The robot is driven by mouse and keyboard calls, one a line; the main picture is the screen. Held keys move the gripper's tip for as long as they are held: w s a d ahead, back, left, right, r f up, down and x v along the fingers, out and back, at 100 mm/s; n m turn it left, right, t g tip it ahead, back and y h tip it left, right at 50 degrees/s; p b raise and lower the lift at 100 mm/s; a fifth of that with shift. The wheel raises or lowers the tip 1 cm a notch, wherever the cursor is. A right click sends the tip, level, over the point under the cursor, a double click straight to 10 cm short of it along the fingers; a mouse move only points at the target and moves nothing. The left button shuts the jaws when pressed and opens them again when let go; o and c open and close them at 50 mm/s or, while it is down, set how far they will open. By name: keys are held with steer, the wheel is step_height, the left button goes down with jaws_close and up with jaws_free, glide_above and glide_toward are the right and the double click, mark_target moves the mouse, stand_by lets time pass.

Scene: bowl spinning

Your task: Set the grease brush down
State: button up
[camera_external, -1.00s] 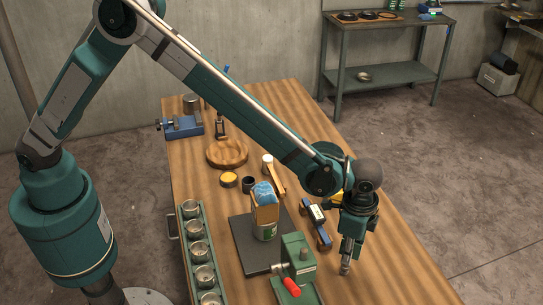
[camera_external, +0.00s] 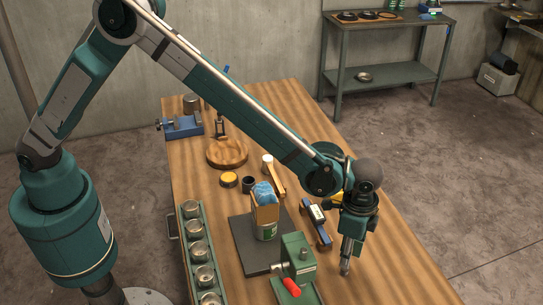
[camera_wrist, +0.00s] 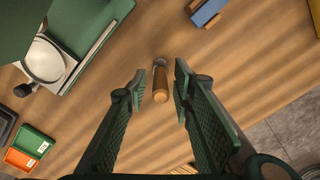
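My gripper (camera_wrist: 160,88) is open in the wrist view, its two green-padded fingers spread apart. Between them is a small brush-like piece (camera_wrist: 161,82) with a tan end and a darker grey part, which I take for the grease brush. A gap shows on each side, so neither finger appears to touch it. I cannot tell whether it stands or lies. In the external view my gripper (camera_external: 346,268) points down low over the right side of the wooden table (camera_external: 385,275). The brush cannot be made out there.
A green bench device with a red handle (camera_external: 292,287) stands left of my gripper. Bare wood lies right of my gripper, up to the table edge.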

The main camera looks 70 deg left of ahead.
step_height(320, 180, up, 12)
steer(key=shift+r+b, duration=0.1)
steer(key=shift+b, duration=0.25)
steer(key=shift+a, duration=0.1)
stand_by(0.8)
steer(key=shift+s+a+r, duration=0.1)
steer(key=shift+a+r, duration=0.1)
steer(key=shift+r, duration=0.05)
steer(key=s+a+r+n+t, duration=0.1)
steer(key=s+a+r, duration=0.45)
steer(key=a, duration=0.35)
steer(key=s+a+r+n+t, duration=0.1)
steer(key=s+a+r+n, duration=0.1)
steer(key=s+a+r, duration=0.45)
steer(key=s+a+r+n+t, duration=0.1)
steer(key=s+a+r, duration=0.2)
steer(key=a+r, duration=0.55)
steer(key=s+a+f+n+t, duration=0.2)
steer(key=s+a, duration=0.7)
steer(key=s, duration=0.4)
steer(key=s+a+f+n+t, duration=0.2)
steer(key=s+a+n, duration=0.1)
steer(key=s+a, duration=0.7)
steer(key=shift+s+a+f, duration=0.25)
steer(key=shift+s+f, duration=0.15)
steer(key=shift+s, duration=1.35)
